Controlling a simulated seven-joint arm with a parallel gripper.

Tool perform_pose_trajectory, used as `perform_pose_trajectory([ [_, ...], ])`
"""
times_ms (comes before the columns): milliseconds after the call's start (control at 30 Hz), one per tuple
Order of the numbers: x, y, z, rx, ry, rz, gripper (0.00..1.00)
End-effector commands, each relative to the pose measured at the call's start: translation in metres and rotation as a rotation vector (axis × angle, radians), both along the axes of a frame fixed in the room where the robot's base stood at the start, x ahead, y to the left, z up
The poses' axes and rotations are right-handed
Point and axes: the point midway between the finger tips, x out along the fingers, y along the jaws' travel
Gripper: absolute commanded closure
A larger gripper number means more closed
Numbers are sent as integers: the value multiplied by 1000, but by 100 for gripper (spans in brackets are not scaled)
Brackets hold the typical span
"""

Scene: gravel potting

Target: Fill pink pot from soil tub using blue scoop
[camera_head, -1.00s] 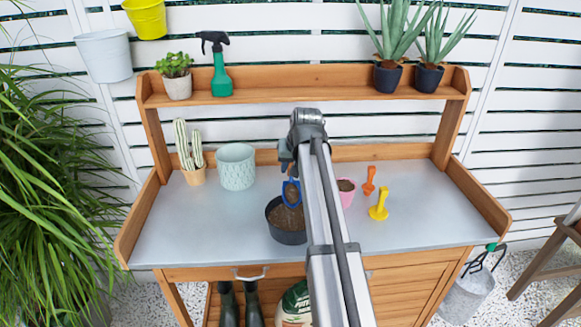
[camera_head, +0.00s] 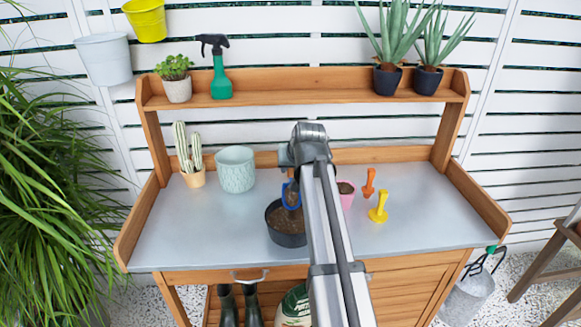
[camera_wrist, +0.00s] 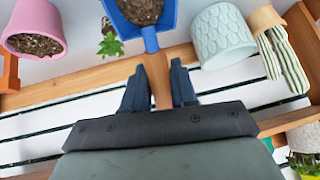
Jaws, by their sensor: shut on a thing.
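My gripper (camera_wrist: 157,88) is shut on the wooden handle of the blue scoop (camera_wrist: 149,30). In the wrist view the scoop's bowl holds dark soil and is cut off by the top edge. In the head view the scoop (camera_head: 286,196) is over the rear part of the dark soil tub (camera_head: 287,239); its height above the soil is hard to tell. The tub holds brown soil. The pink pot (camera_head: 348,201) stands right of the tub, partly hidden by my arm. The pot also shows in the wrist view (camera_wrist: 37,14), with soil inside.
An orange tool (camera_head: 368,183) and a yellow tool (camera_head: 378,208) stand right of the pink pot. A pale green patterned pot (camera_head: 236,170) and a potted cactus (camera_head: 192,165) are at the back left. The front left of the bench is clear.

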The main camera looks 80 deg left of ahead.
Motion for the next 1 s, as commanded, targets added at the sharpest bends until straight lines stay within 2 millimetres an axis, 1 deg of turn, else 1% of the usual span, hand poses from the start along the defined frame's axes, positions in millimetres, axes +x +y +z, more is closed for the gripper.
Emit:
perform_pose_trajectory([
  [33, 0, -3, 1, 11, 0, 0, 100],
  [567, 0, -16, 9, 132, -2, 1, 100],
  [633, 0, -12, 9, 126, -2, 1, 100],
  [767, 0, -3, 5, 63, -1, 0, 100],
  [1000, 0, 17, -11, -154, 3, -1, 100],
])
